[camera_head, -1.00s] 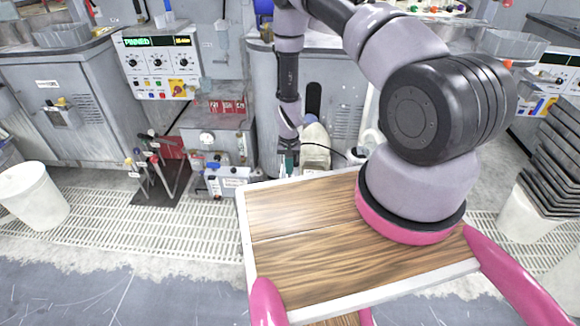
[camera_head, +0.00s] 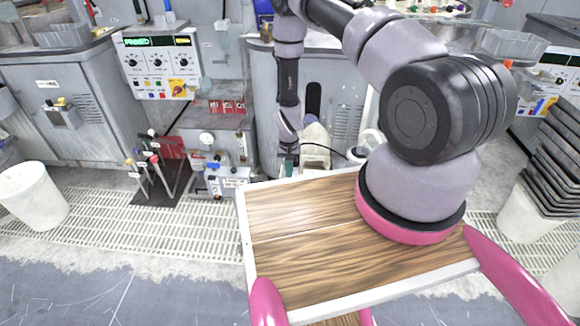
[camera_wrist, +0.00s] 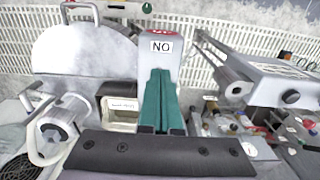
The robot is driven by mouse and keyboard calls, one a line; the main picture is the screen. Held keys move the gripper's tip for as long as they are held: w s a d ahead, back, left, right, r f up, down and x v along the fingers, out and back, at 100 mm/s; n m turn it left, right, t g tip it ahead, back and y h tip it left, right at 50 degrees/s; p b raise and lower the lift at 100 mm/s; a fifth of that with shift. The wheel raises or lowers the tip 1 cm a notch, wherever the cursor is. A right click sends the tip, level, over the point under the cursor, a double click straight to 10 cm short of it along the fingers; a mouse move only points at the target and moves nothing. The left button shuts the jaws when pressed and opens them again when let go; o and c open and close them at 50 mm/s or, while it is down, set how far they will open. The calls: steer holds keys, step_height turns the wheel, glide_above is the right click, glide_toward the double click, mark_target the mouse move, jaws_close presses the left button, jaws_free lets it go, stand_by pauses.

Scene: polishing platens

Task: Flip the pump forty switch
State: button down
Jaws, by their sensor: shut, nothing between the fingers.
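My gripper (camera_head: 287,168) hangs low beyond the far edge of my wooden deck in the head view. In the wrist view my gripper (camera_wrist: 161,74) shows its two teal fingers together, with nothing between them. Just beyond the fingertips is a grey upright block (camera_wrist: 176,33) with a red marking on top and a label that seems to read "NO". The fingers overlap its lower part in the picture; I cannot tell whether they touch it. No label reading pump forty is legible, so I cannot identify that switch.
A grey labelled box (camera_wrist: 285,84) stands right of the fingers in the wrist view. A large rounded grey housing (camera_wrist: 85,48) is at the left. In the head view a control panel (camera_head: 159,64) stands at the back left and a white bucket (camera_head: 30,197) on the floor.

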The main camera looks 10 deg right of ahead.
steer(key=shift+f, duration=0.85)
stand_by(0.6)
step_height(320, 180, up, 7)
stand_by(0.8)
stand_by(0.3)
step_height(320, 180, up, 38)
steer(key=w+d+t+y, duration=0.1)
steer(key=w+d+t, duration=0.1)
steer(key=w+t, duration=0.1)
steer(key=s+d+r+t+y, duration=0.1)
steer(key=s+r, duration=0.4)
steer(key=r, duration=0.3)
steer(key=s+d+r+t, duration=0.1)
steer(key=s+r, duration=0.4)
steer(key=r, duration=0.2)
steer(key=s+d+r+t, duration=0.1)
steer(key=s+r, duration=0.3)
steer(key=s, duration=0.3)
steer(key=s+r+t, duration=0.1)
steer(key=s+r, duration=0.3)
steer(key=s, duration=0.4)
steer(key=shift+s+d+m, duration=0.2)
steer(key=shift+d+m, duration=0.1)
steer(key=shift+d, duration=0.1)
